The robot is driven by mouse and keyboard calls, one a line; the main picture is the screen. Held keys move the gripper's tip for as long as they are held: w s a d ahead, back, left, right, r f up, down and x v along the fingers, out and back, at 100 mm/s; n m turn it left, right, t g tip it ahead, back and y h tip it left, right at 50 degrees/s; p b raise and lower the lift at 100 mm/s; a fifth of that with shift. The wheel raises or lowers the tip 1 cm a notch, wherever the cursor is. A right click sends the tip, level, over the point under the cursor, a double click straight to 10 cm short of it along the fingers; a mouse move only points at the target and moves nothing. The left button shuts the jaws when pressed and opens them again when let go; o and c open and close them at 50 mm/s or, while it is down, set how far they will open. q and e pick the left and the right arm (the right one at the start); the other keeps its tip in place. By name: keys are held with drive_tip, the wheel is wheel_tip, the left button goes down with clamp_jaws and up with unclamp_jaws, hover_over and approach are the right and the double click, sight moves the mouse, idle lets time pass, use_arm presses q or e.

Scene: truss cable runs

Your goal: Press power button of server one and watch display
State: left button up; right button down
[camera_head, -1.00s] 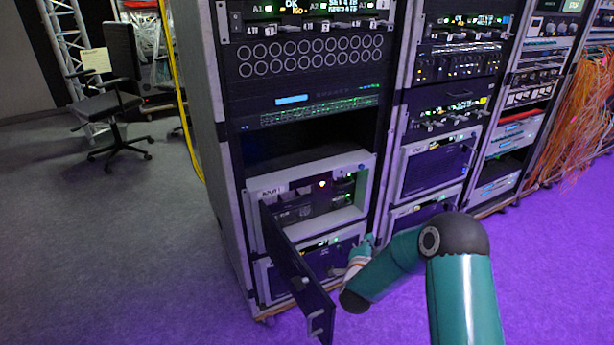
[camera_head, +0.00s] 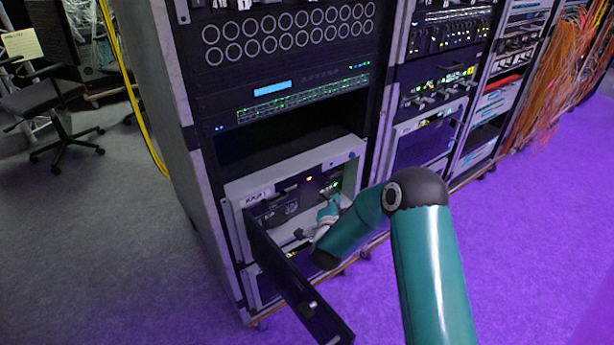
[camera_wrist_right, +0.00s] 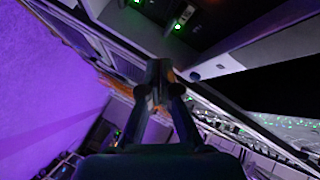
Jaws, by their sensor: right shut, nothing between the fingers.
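Server one (camera_head: 295,160) appears to be the pale-framed unit low in the near rack, with a label at its upper left. Its dark front door (camera_head: 295,290) hangs open toward me. Inside are a dark front panel, a small orange light (camera_head: 309,178) and green lights (camera_head: 336,183). I cannot tell which part is the power button or display. My right gripper (camera_head: 332,208) is at the right part of the opening, close to the panel. In the wrist view, its fingers (camera_wrist_right: 158,75) are closed together and empty, below green lights (camera_wrist_right: 178,26). My left gripper is out of view.
Above server one is an empty dark slot, then a unit with a blue display (camera_head: 272,88). More racks stand to the right, with orange cables (camera_head: 565,75) beyond. A yellow cable (camera_head: 130,90) and an office chair (camera_head: 50,100) are at left. The floor in front is clear.

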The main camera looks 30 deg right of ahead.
drive_tip(key=w, duration=0.9)
drive_tip(key=shift+a, duration=0.45)
idle(0.9)
drive_tip(key=shift+w, duration=0.15)
drive_tip(key=shift+w+a+b, duration=0.1)
drive_tip(key=shift+w+b, duration=0.15)
drive_tip(key=shift+b, duration=0.15)
drive_tip(key=shift+w, duration=0.4)
idle(0.6)
drive_tip(key=shift+s, duration=0.1)
drive_tip(key=shift+s+b, duration=0.4)
drive_tip(key=shift+s, duration=0.35)
